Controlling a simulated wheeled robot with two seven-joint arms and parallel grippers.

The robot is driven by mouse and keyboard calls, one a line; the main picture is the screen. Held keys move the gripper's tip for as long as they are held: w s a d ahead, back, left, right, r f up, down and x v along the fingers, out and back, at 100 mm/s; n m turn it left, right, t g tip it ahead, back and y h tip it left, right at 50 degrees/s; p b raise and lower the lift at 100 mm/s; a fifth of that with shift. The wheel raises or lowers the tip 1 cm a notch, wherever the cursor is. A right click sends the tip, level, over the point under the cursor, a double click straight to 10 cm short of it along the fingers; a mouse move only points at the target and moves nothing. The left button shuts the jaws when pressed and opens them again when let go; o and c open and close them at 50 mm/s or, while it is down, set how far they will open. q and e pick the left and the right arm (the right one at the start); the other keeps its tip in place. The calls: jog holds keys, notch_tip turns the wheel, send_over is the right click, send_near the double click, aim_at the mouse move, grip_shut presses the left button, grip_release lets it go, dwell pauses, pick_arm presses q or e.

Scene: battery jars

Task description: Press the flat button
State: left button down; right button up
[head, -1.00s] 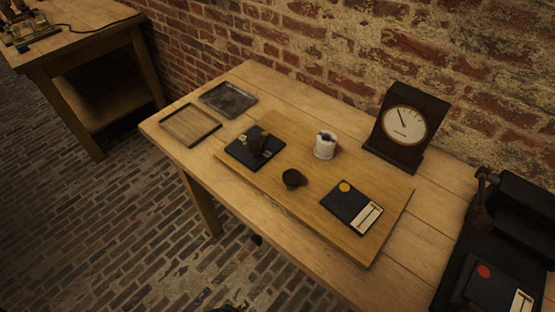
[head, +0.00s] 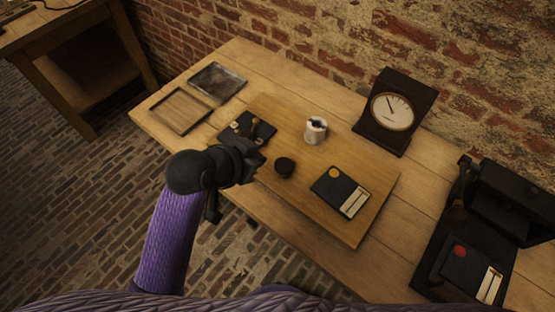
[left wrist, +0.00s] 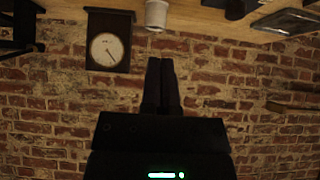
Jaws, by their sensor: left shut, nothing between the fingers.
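A flat orange round button (head: 334,173) sits on a black box with a cream label strip (head: 354,202), on the right part of the wooden board. A red round button (head: 460,251) sits on another black box at the lower right. I cannot tell from the pictures alone which one the task means. My left gripper (head: 256,160) is over the board's left front edge, left of the orange button and apart from it. Its fingers show shut and empty in the left wrist view (left wrist: 162,88). My right gripper is not in view.
The wooden board (head: 320,222) also bears a dark round knob (head: 284,167), a white jar (head: 315,130) and a black block with terminals (head: 262,130), partly hidden by my gripper. A dial gauge (head: 392,110) stands behind. Two trays (head: 180,110) (head: 217,82) lie at the left.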

pick_arm(q)
jog(key=b, duration=0.5)
send_over(285, 162)
jog(key=s+a, duration=0.2)
jog(key=f, duration=0.7)
jog(key=shift+s+d+f, duration=0.15)
jog(key=shift+d, duration=0.05)
notch_tip(285, 162, down, 3)
jog(key=shift+d+f+b, duration=0.1)
jog(key=shift+f+b, duration=0.05)
jog(key=shift+b, duration=0.4)
jog(key=shift+f, duration=0.25)
